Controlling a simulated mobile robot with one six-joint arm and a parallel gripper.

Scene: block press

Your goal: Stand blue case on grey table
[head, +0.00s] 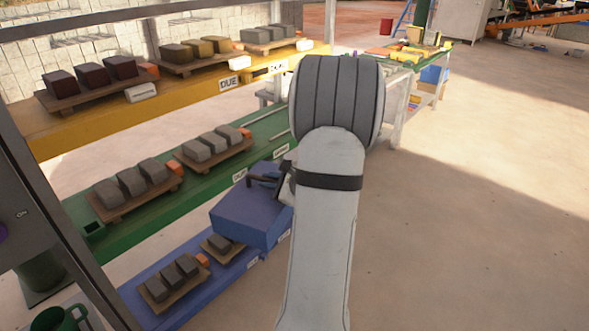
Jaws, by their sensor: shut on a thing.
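The blue case (248,216) is a boxy case in the middle of the head view, in front of the shelving and left of my arm. My gripper (268,180) is shut on it at its upper right side, where dark parts show. My forearm hides part of the gripper and the case's right end. I cannot tell whether the case touches the blue shelf or hangs before it. No table that is plainly grey shows; a table with a green top and pale legs (397,116) stands at the back.
A yellow shelf (60,137), a green shelf (150,217) and a blue shelf (140,307) hold wooden pallets of blocks. The floor (470,230) at right is clear.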

